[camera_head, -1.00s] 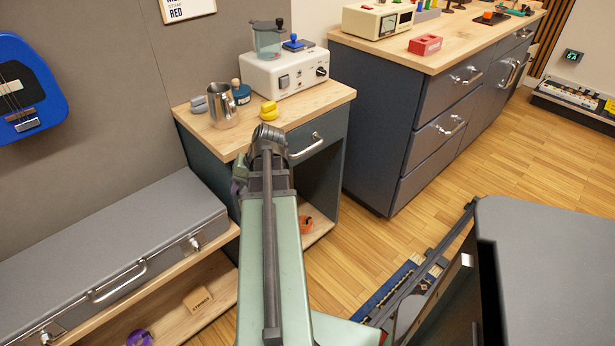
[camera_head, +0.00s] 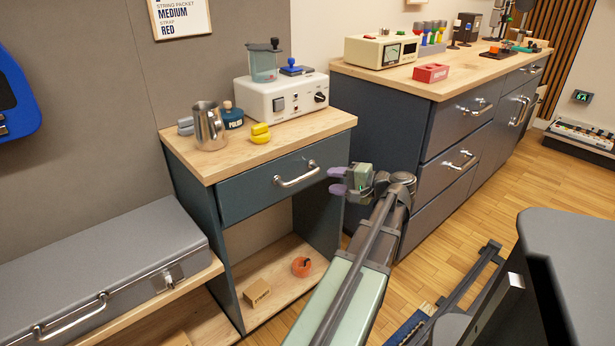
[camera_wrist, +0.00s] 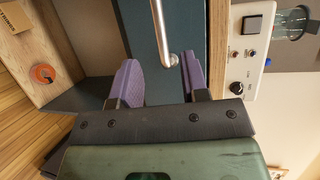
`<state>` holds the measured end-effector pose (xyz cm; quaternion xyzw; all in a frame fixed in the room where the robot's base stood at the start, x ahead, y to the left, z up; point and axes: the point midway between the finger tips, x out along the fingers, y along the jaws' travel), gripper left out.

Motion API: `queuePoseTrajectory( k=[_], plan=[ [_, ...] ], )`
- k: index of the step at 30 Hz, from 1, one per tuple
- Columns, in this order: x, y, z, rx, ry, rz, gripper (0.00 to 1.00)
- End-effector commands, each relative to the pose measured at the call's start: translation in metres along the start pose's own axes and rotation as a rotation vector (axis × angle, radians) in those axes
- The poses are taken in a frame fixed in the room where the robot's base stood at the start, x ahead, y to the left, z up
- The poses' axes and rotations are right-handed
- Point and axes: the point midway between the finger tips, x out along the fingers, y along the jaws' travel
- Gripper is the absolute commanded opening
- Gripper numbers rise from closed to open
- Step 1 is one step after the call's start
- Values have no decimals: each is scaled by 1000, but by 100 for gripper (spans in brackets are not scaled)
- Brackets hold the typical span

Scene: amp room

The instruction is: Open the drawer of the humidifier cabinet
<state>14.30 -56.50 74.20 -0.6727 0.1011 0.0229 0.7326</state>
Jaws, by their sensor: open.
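The humidifier cabinet (camera_head: 178,160) is a small dark teal unit with a wooden top and an open lower shelf. Its drawer (camera_head: 240,195) is flush in the front and carries a curved metal handle (camera_head: 297,175). The white humidifier (camera_head: 287,97) with a clear tank stands on top. My gripper (camera_head: 338,180) has purple fingers and is open and empty, just right of the handle in the head view. In the wrist view the handle (camera_wrist: 160,30) ends between the spread fingers (camera_wrist: 160,80), ahead of them and apart from them.
A metal pitcher (camera_head: 209,126), a blue jar (camera_head: 232,117) and a yellow item (camera_head: 260,133) stand on the cabinet top. A larger drawer unit (camera_head: 390,130) stands to the right. A grey case (camera_head: 110,265) lies at the left. Wooden floor shows between my arm and the units.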

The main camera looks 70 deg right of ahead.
Motion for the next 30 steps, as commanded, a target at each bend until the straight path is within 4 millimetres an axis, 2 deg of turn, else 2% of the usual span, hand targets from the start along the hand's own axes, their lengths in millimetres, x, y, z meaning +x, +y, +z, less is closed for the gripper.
queuePoseTrajectory(
  k=[12, 16, 23, 25, 30],
  plan=[
    [88, 2, 0, 0, -3, 1, 41],
    [101, 1, 0, 0, -1, 1, 41],
    [104, 0, 0, 0, -1, 1, 41],
    [104, 0, 0, 0, -1, 1, 35],
    [103, 1, 0, 0, -1, 1, 9]
  ],
)
